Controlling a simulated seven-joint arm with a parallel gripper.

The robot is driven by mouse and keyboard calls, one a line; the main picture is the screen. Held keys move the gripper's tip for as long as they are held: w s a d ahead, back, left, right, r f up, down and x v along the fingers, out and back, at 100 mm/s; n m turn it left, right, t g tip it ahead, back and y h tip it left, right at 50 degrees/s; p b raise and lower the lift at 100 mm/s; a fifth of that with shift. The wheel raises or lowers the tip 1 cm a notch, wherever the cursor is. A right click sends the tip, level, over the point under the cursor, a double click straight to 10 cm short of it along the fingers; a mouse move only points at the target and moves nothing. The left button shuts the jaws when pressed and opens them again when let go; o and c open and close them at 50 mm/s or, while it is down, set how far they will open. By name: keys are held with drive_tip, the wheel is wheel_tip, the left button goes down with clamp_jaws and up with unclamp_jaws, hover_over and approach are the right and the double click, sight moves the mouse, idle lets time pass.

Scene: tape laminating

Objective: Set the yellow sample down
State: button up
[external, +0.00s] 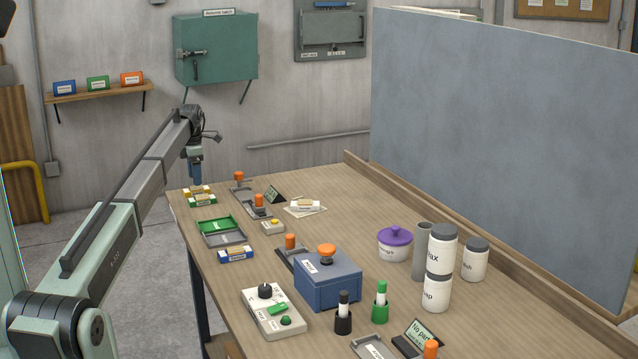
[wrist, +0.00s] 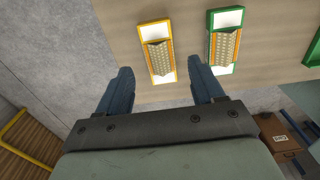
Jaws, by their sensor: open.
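The yellow sample (external: 196,190) lies flat at the far left corner of the wooden table. In the wrist view the yellow sample (wrist: 158,48) has a yellow border, white ends and a patterned middle strip, with nothing gripping it. My gripper (external: 196,181) is pointing down just above that corner. In the wrist view my gripper (wrist: 160,66) is open and empty, its two blue fingers spread to either side of the yellow sample's near end. The exact height of the fingertips over the sample is hard to tell.
The green sample (wrist: 225,42) lies close beside the yellow one, right of my fingers. The table edge (wrist: 110,50) is close by. A green tray (external: 216,224), a blue sample (external: 235,255) and an orange-knobbed fixture (external: 258,203) stand nearby on the table.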

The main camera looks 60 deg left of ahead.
wheel_tip(320, 180, up, 8)
idle(0.4)
idle(0.4)
